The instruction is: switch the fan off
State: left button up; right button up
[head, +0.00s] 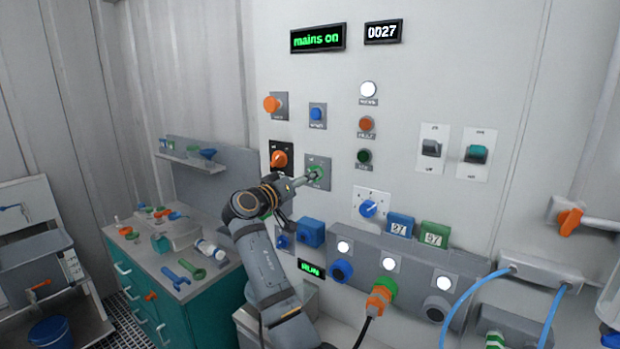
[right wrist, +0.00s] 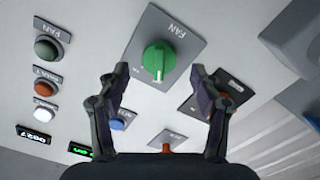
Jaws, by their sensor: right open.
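The fan switch is a green rotary knob (right wrist: 159,59) on a grey plate marked FAN (right wrist: 180,30). In the right wrist view its white pointer line faces down toward my gripper; the small position marks are too small to read. In the head view the plate (head: 318,163) is partly hidden by my arm. My right gripper (right wrist: 157,85) is open and empty. Its fingertips are on either side of the knob's lower part in the picture, apart from it. The same gripper (head: 311,178) shows in front of the plate in the head view. My left gripper is not in view.
An orange selector (head: 279,158) and a blue button (head: 317,114) are close to the fan plate. The FAN lamp (head: 364,156) looks dark green. A white dial plate (head: 372,197) with a blue knob is at lower right. A cluttered teal cabinet (head: 185,310) stands left.

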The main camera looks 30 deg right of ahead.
jog(key=v, duration=0.9)
